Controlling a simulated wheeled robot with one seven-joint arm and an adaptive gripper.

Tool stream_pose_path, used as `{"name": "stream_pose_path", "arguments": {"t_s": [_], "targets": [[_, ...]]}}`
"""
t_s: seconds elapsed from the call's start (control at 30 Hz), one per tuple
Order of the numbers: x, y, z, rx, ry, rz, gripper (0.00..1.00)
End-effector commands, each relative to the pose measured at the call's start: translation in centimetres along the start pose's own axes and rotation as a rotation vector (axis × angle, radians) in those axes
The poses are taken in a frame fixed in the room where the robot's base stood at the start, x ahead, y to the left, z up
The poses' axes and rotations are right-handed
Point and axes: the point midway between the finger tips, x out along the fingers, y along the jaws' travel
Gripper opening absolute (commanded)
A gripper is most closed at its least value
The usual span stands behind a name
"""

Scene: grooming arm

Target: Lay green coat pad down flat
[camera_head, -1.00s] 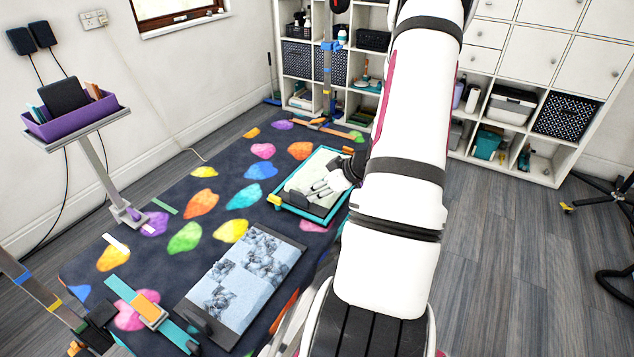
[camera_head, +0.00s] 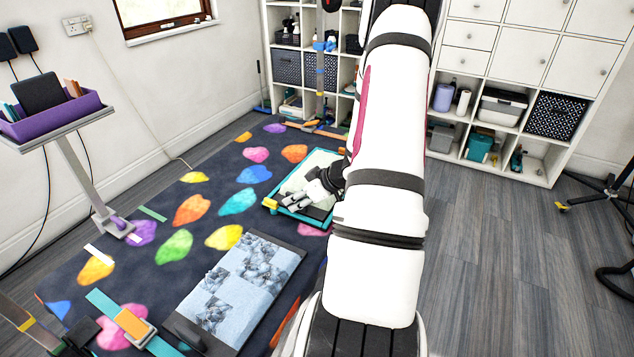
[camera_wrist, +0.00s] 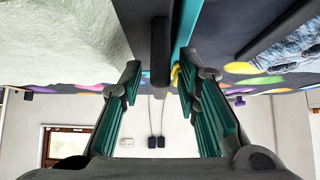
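The green coat pad (camera_head: 321,164) is pale grey-green and sits on a dark board in a teal-rimmed tray (camera_head: 272,205) on the patterned mat. My gripper (camera_head: 299,199) is low over the tray's near part, and my wrist covers the right side. In the wrist view, the pale fuzzy pad surface (camera_wrist: 60,35) fills the upper left. My gripper (camera_wrist: 158,82) shows two spread fingers with teal pads. A dark bar (camera_wrist: 160,55) stands between them, with gaps on both sides. Whether the pad lies fully flat is hard to tell.
A blue tufted pad (camera_head: 245,275) on a dark board lies nearer on the mat (camera_head: 150,262). A teal strap with an orange block (camera_head: 132,324) is at the near left. A purple bin (camera_head: 60,118) stands on a post at left. White shelves (camera_head: 450,75) are behind.

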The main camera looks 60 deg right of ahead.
Motion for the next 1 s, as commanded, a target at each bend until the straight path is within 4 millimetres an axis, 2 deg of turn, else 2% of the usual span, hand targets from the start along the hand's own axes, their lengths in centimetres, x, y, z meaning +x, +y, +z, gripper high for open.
{"name": "stream_pose_path", "arguments": {"t_s": [0.07, 0.1, 0.2, 0.23, 1.0], "targets": [[-0.02, 0.01, 0.0, 0.0, 0.0, 0.0, 0.3], [-0.02, 0.0, 0.0, 0.0, 0.0, 0.0, 0.25], [-0.03, 0.0, 0.01, 0.0, 0.0, 0.0, 0.03], [-0.03, 0.0, 0.01, 0.0, 0.0, 0.0, 0.0], [-0.92, 0.0, -0.82, -0.001, 0.0, 0.0, 0.0]]}}
